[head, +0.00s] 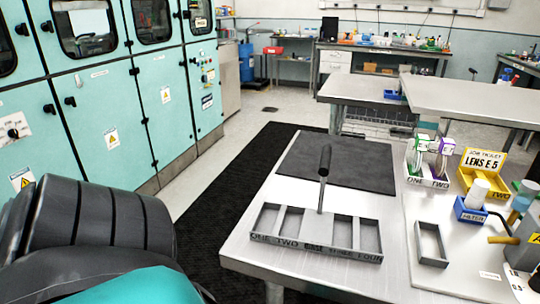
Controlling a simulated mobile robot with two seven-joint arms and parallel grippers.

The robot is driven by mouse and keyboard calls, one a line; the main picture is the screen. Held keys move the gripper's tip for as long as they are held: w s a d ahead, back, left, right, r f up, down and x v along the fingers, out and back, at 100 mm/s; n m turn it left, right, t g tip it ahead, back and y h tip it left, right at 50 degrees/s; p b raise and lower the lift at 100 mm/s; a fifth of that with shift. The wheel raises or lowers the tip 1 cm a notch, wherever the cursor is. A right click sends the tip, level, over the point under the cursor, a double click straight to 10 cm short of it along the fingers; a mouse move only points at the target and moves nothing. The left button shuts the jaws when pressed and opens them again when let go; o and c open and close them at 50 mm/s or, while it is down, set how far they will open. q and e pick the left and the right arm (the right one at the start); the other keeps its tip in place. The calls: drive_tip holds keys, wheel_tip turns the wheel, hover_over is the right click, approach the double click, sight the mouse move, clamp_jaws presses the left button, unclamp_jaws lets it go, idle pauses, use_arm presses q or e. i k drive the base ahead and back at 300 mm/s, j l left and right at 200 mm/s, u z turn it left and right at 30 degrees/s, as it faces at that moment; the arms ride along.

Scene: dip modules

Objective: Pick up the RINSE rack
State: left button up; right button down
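No label reading RINSE is legible. A grey tray-like rack (316,246) sits near the front of the metal table, with several open compartments and an upright post with a dark grip (324,162). Its front words include ONE, TWO and FOUR; the middle is hard to read. A smaller grey holder (426,181) marked ONE and TWO stands at the back right with green and purple-and-white pieces in it. I cannot tell which is the RINSE rack. Neither gripper is in view; a dark ribbed part, apparently of my arm, fills the lower left.
A dark mat (362,164) lies behind the large rack. To the right are a small open grey frame (431,244), a blue FILTER holder (470,213) and a yellow stand (481,168) reading LENS E 5. Teal cabinets (105,105) line the left. Bare metal surrounds the large rack.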

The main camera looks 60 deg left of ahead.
sight(318, 231)
drive_tip(key=u, duration=1.35)
drive_tip(key=j+z, duration=0.1)
drive_tip(key=j, duration=0.35)
drive_tip(key=k+j, duration=0.15)
drive_tip(key=j, duration=0.35)
drive_tip(key=z, duration=0.05)
